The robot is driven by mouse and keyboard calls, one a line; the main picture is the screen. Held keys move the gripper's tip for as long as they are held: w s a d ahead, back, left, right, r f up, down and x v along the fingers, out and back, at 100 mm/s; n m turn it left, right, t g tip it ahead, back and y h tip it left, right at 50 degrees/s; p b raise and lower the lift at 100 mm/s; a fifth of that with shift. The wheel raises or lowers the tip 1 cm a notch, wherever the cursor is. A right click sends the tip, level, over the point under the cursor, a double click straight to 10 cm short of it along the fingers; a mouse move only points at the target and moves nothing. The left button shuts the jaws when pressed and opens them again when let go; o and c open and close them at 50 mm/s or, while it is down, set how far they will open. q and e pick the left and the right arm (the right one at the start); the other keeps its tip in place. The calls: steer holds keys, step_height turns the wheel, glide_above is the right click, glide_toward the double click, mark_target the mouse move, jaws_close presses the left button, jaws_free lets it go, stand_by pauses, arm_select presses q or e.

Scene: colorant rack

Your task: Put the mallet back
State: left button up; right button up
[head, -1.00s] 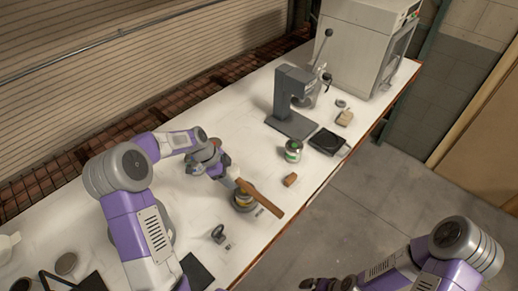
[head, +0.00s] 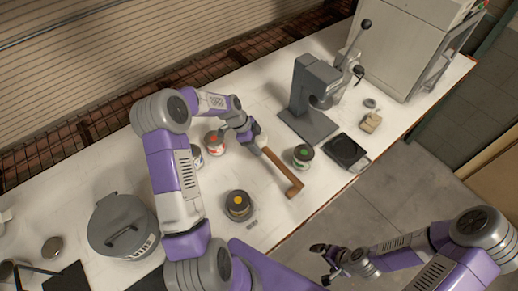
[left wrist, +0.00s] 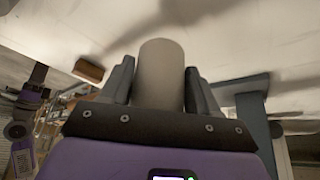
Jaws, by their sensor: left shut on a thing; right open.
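The mallet (head: 280,168) shows in the head view as a long brown bar slanting down to the right from my left gripper (head: 258,143). My left gripper is shut on it. The bar's far end lies across the picture left of the green-topped can; whether it touches the table is unclear. In the left wrist view a pale grey cylinder (left wrist: 161,75) stands between the left fingers; I cannot tell which part of the mallet it is. My right gripper (head: 322,264) is open and empty, beyond the table's front edge over the floor.
A green-topped can (head: 303,157), yellow-topped can (head: 238,206) and red-topped can (head: 214,141) stand around the mallet. A grey press (head: 312,98) and black scale (head: 347,151) stand to the right, a lidded grey pot (head: 124,227) to the left.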

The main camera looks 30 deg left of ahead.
arm_select(q)
steer(key=shift+f, duration=2.25)
steer(key=o, duration=1.3)
steer(key=shift+c, duration=0.2)
steer(key=v, duration=1.2)
